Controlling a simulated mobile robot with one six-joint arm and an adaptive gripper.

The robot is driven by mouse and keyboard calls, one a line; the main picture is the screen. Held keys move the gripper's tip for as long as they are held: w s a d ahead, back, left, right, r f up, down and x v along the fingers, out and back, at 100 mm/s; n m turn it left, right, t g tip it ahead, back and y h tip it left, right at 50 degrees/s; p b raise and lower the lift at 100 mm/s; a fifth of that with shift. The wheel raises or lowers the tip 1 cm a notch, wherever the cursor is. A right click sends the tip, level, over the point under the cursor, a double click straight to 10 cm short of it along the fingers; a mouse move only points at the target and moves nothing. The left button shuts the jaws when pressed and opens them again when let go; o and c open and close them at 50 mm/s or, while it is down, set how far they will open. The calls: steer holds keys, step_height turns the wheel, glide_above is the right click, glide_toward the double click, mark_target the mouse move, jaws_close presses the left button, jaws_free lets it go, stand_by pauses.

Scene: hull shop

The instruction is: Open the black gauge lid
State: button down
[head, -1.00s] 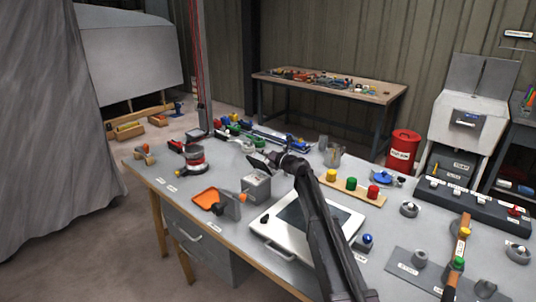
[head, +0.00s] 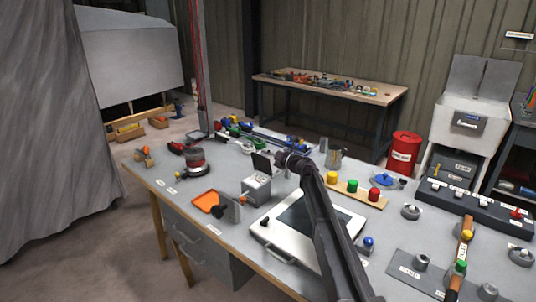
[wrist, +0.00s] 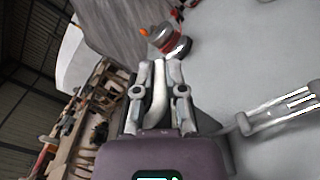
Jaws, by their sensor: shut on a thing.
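The black gauge lid (head: 262,163) shows in the head view as a small dark panel. It stands tilted up above the back of a grey metal box (head: 256,189) on the bench. My gripper (head: 276,162) is at the right side of this panel, partly hidden by my own arm. In the wrist view my gripper (wrist: 159,70) has its fingers close together around a narrow grey piece. A dark grey surface lies behind the fingers there. The exact contact with the lid is hard to make out.
A red-banded round object (head: 195,163) is farther left. A board with coloured knobs (head: 345,188) is to the right.

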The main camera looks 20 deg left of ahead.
steer(key=shift+a, duration=0.1)
steer(key=c, duration=0.7)
jaws_free()
steer(key=shift+a, duration=0.1)
steer(key=shift+d, duration=0.3)
steer(key=v, duration=1.1)
steer(key=shift+d, duration=0.25)
steer(key=shift+s, duration=0.1)
